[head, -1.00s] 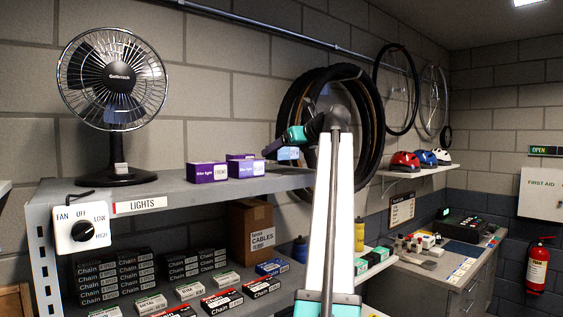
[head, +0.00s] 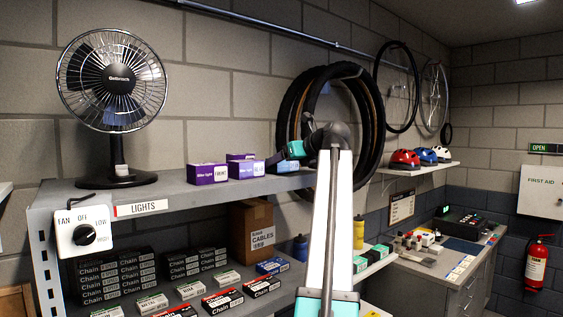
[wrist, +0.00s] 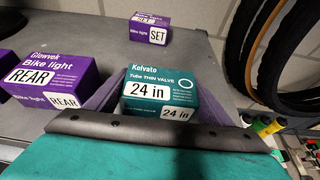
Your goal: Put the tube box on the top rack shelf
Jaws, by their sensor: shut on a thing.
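The tube box is a small teal carton marked Kelvato, Tube THIN VALVE, 24 in; it fills the middle of the wrist view (wrist: 160,88). My gripper (wrist: 160,104) is shut on it, with a finger along each side. In the head view the box (head: 283,167) is at the right part of the top rack shelf (head: 170,200), and my gripper (head: 279,163) reaches it from the right. The box looks upright and at shelf level; its underside is hidden, so I cannot tell whether it touches.
Purple bike light boxes (head: 207,173) stand left of the tube box, with a gap. A desk fan (head: 115,100) stands at the shelf's left end. Black tyres (head: 370,115) hang close behind my gripper. Chain boxes (head: 118,275) and a cables carton (head: 251,230) fill the lower shelf.

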